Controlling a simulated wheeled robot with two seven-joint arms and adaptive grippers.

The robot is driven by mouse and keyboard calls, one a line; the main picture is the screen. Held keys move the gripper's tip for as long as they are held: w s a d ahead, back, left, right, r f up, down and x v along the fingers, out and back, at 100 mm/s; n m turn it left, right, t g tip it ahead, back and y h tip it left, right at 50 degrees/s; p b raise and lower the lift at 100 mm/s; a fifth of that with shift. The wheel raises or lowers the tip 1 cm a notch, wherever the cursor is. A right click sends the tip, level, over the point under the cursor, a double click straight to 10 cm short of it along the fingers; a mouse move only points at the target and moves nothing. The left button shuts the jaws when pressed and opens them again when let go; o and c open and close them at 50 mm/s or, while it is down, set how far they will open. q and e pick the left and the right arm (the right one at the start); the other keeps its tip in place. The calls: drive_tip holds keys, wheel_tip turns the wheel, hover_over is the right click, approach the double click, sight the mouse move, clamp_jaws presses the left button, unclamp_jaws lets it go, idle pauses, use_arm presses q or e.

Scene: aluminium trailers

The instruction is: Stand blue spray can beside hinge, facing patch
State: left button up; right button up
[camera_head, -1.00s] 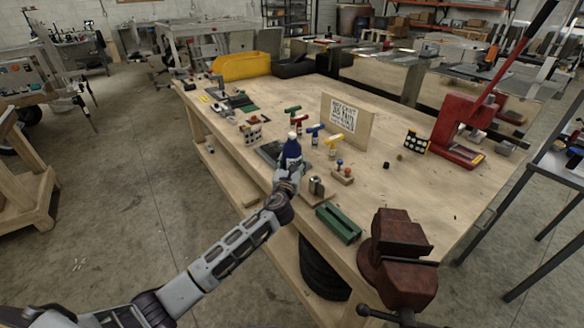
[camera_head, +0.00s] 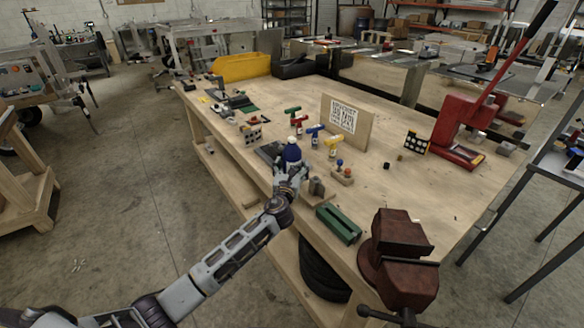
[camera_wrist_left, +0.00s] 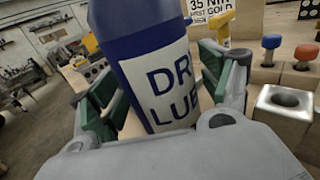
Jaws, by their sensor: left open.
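The blue spray can (camera_head: 292,155) has a white cap and stands near the bench's front edge. In the left wrist view its blue body (camera_wrist_left: 145,50) with a white label fills the middle, slightly tilted in that picture. My left gripper (camera_head: 290,174) is open. Its green-padded fingers lie on either side of the can (camera_wrist_left: 165,105), with a gap visible at the left. A small metal piece on a wooden block (camera_head: 316,187) stands just right of the gripper; I cannot tell if it is the hinge. A dark flat patch (camera_head: 268,152) lies left of the can. My right gripper is out of view.
Coloured spray-trigger tools (camera_head: 314,132) and a propped sign board (camera_head: 345,125) stand behind the can. The bench's centre right is mostly clear.

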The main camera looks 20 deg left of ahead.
use_arm(q)
drive_tip(key=shift+r, duration=0.2)
drive_tip(key=shift+s+f, duration=0.1)
drive_tip(key=shift+s, duration=0.3)
drive_tip(key=shift+s+d, duration=0.15)
drive_tip(key=shift+s, duration=0.6)
drive_tip(key=s, duration=0.3)
drive_tip(key=shift+s+d, duration=0.2)
drive_tip(key=shift+s, duration=0.1)
drive_tip(key=s, duration=0.6)
drive_tip(key=shift+d, duration=0.4)
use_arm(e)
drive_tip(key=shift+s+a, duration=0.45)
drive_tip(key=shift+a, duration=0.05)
